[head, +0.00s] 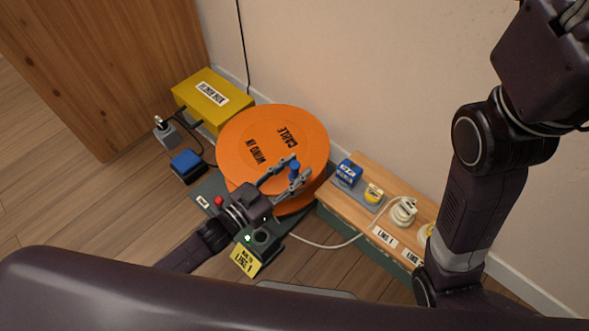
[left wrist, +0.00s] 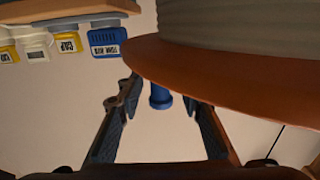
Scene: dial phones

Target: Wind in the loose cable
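The orange cable reel (head: 265,130), marked "WIND IN" and "CABLE", stands near the wall in the head view. A blue crank knob (head: 294,172) sticks out at its right side. My left gripper (head: 297,170) is open, with a finger on each side of the knob. In the left wrist view, the knob (left wrist: 160,97) is between the fingers (left wrist: 160,105), with gaps on both sides. A white cable (head: 330,246) runs from low by the reel across the floor to a white plug (head: 403,211) on the wooden shelf. My right gripper (head: 574,14) is cut off at the top right.
A yellow box (head: 212,97) and a dark blue pedal-like block (head: 187,163) are left of the reel. The shelf (head: 369,169) along the wall holds a blue block (head: 348,172) and a yellow-and-white piece (head: 373,194). A wooden cabinet (head: 105,70) stands at left.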

